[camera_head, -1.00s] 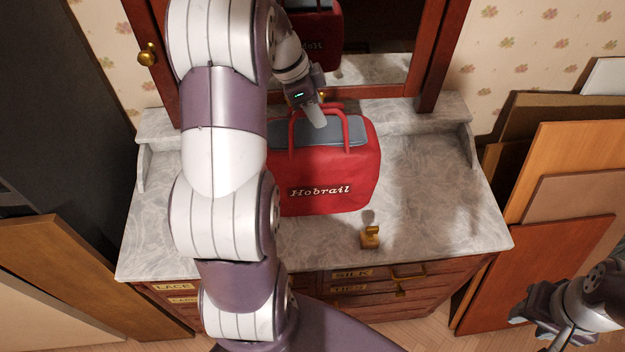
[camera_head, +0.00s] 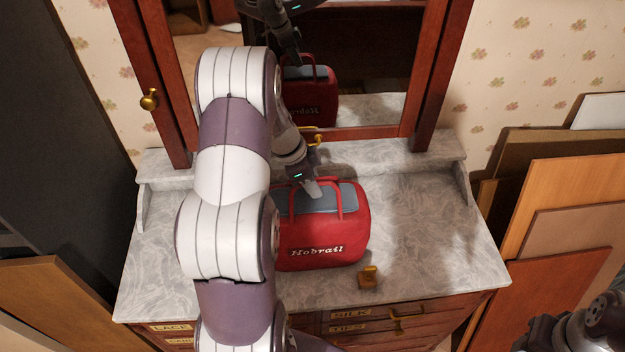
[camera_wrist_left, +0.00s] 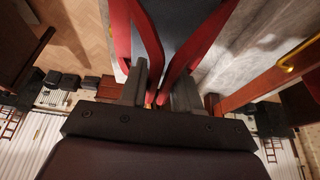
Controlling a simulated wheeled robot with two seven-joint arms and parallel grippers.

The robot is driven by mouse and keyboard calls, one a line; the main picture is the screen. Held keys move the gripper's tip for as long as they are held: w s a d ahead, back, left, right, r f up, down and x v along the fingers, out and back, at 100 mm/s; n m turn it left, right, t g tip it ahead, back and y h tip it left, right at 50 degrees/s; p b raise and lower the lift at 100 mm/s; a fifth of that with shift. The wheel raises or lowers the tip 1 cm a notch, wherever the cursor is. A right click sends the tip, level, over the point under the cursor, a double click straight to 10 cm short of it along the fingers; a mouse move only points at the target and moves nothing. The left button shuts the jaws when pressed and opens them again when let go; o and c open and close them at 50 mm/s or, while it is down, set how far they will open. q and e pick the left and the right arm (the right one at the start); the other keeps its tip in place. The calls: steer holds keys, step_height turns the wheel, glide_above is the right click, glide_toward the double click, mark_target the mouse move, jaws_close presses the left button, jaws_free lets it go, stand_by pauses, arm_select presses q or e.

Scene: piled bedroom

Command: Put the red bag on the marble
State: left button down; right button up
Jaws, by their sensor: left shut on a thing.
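The red bag (camera_head: 325,245) has a grey top, two red handles and white lettering on its front. It is upright over the grey marble top (camera_head: 430,235) of a dresser, with its base at or very near the surface. My left gripper (camera_head: 312,187) is shut on the bag's handles from above. In the left wrist view the red handles (camera_wrist_left: 203,42) come together between the fingers (camera_wrist_left: 157,95). My own left arm hides the bag's left side. My right gripper (camera_head: 535,338) is partly cut off at the lower right, and its fingers are unclear.
A small golden-brown object (camera_head: 368,278) stands on the marble close to the bag's front right corner. A mirror (camera_head: 365,75) in a red-brown frame rises behind. Wooden panels (camera_head: 560,220) lean at the right. The marble right of the bag is clear.

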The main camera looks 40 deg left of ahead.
arm_select(q)
steer(key=shift+f, duration=0.1)
steer(key=c, duration=0.8)
jaws_free()
